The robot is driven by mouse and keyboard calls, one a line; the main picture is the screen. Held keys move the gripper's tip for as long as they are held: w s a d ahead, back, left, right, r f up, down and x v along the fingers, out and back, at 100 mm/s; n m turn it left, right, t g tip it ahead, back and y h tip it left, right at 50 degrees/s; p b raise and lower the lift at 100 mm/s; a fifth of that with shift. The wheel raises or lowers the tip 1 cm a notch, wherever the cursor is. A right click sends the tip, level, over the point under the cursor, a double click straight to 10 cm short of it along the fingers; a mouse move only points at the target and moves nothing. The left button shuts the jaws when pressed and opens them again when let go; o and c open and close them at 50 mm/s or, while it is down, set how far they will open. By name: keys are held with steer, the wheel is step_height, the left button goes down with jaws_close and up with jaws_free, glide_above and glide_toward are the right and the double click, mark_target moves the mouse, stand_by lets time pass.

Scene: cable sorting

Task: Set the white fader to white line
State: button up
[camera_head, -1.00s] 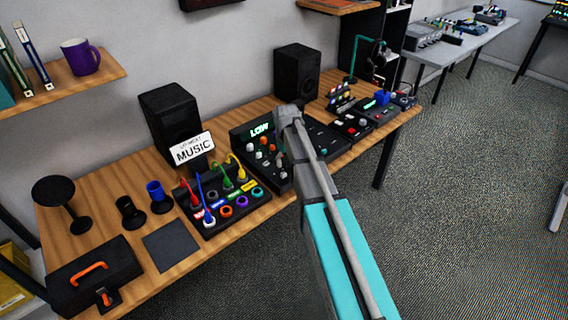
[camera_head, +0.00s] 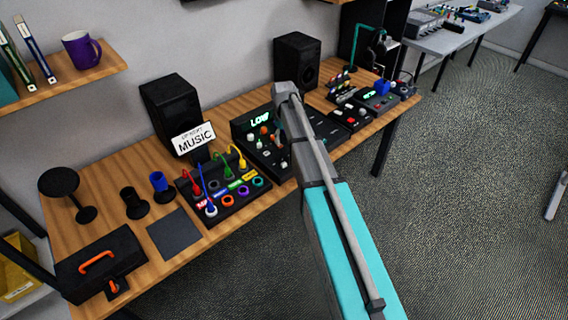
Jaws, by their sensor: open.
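The black mixer console with a lit green "LOW" display (camera_head: 260,120) sits mid-table. Its panel carries several small caps: a white one (camera_head: 250,137) near the left, an orange one, and another pale one (camera_head: 284,164) near the front edge. I cannot tell for sure which is the white fader, and no white line can be made out. My gripper (camera_head: 280,130) is open over the right part of this console, pointing down. My arm comes in from the lower right and hides part of the panel; the fingertips are hard to make out.
A patch box (camera_head: 224,208) with coloured cables and a "MUSIC" sign (camera_head: 194,138) stand left of the console. Two black speakers (camera_head: 171,112) (camera_head: 296,59) stand behind. More black devices (camera_head: 350,115) lie to the right. A toolbox (camera_head: 99,262) is at the front left.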

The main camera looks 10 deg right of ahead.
mark_target(284, 163)
steer(key=shift+f+b, duration=6.55)
steer(key=shift+f, duration=0.15)
jaws_close()
